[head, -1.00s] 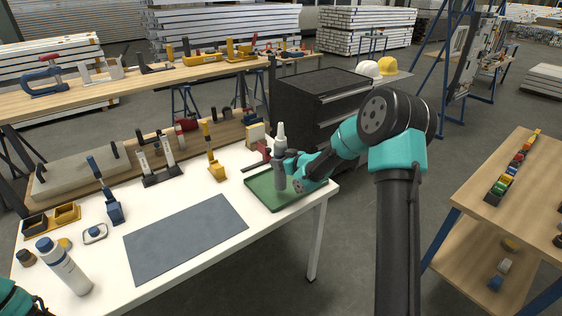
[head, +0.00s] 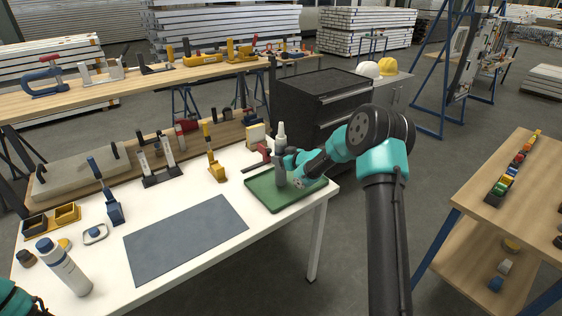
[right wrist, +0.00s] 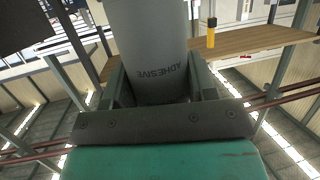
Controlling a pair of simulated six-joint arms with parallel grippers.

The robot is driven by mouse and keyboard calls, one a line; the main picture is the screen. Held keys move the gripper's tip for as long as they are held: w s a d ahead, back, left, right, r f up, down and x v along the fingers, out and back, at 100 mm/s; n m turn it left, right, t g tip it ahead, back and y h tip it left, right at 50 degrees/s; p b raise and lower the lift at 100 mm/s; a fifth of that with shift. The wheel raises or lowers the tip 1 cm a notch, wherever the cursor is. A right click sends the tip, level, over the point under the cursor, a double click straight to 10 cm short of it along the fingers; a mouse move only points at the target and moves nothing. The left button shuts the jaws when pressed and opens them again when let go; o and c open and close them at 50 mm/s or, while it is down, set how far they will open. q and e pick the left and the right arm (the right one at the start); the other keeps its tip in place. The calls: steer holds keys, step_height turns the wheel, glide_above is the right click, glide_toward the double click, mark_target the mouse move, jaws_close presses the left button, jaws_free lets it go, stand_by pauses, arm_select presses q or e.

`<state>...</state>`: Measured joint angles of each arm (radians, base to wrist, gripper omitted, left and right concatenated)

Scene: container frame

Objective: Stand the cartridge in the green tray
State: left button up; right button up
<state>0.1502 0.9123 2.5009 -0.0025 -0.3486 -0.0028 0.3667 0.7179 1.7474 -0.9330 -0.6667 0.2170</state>
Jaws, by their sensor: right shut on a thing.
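The cartridge (head: 280,136) is a grey cylinder with a white nozzle on top. It stands upright over the green tray (head: 266,194) at the right end of the white table. My right gripper (head: 284,163) is shut on it from the right side. In the right wrist view the cartridge (right wrist: 150,45) fills the gap between the fingers, its ADHESIVE lettering upside down. Whether its base touches the tray floor I cannot tell. Of my left arm only a teal part shows at the bottom left corner of the head view; its gripper is out of view.
A grey mat (head: 186,238) lies mid-table. A red clamp (head: 260,158) lies behind the tray, and a yellow-handled tool (head: 213,160) stands to its left. A white bottle (head: 64,268) stands at the front left. A dark cabinet (head: 318,95) is behind the table.

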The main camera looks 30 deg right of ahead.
steer(key=shift+f, duration=0.75)
steer(key=o, duration=1.2)
steer(key=shift+f, duration=0.1)
steer(key=v, duration=1.2)
steer(key=shift+r, duration=0.2)
steer(key=shift+a+f, duration=0.1)
